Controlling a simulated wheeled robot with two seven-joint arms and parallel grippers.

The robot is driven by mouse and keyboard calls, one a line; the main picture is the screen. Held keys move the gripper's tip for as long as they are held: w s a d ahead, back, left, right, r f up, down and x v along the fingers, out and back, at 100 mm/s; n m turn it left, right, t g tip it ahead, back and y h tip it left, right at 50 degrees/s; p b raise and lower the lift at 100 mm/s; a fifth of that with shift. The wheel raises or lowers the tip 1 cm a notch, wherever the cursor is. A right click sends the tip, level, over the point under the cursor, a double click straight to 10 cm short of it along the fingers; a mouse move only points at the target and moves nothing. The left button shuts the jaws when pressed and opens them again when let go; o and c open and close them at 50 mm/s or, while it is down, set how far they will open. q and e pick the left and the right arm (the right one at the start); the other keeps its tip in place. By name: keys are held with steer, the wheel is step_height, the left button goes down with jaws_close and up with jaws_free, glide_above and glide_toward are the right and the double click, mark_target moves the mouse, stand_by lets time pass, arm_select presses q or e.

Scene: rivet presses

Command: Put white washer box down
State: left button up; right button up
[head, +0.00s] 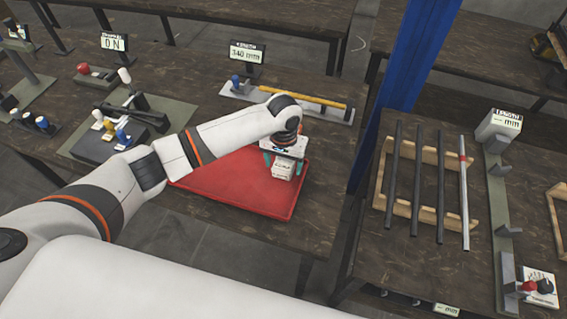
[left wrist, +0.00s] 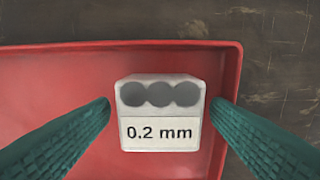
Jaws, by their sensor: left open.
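The white washer box (head: 284,171) sits on the red tray (head: 230,198), near the tray's right side. In the left wrist view the box (left wrist: 161,112) shows three round wells and a label reading "0.2 mm". My left gripper (head: 283,163) is right above and around the box in the head view. In the left wrist view its green fingers (left wrist: 160,115) stand open on both sides of the box, with a gap on each side. The red tray (left wrist: 60,80) shows under the box. My right gripper is not in view.
A gauge with a yellow rod and a "340 mm" display (head: 247,53) stands behind the tray. A dark device with coloured knobs (head: 110,140) is left of it. A blue post (head: 405,60) rises right of the table. A rack of rods (head: 425,185) stands on the right table.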

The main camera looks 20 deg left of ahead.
mark_target(284, 165)
arm_select(q)
step_height(284, 165, up, 12)
steer(key=shift+f+b, duration=0.25)
steer(key=shift+b, duration=0.2)
steer(key=shift+s+f, duration=0.1)
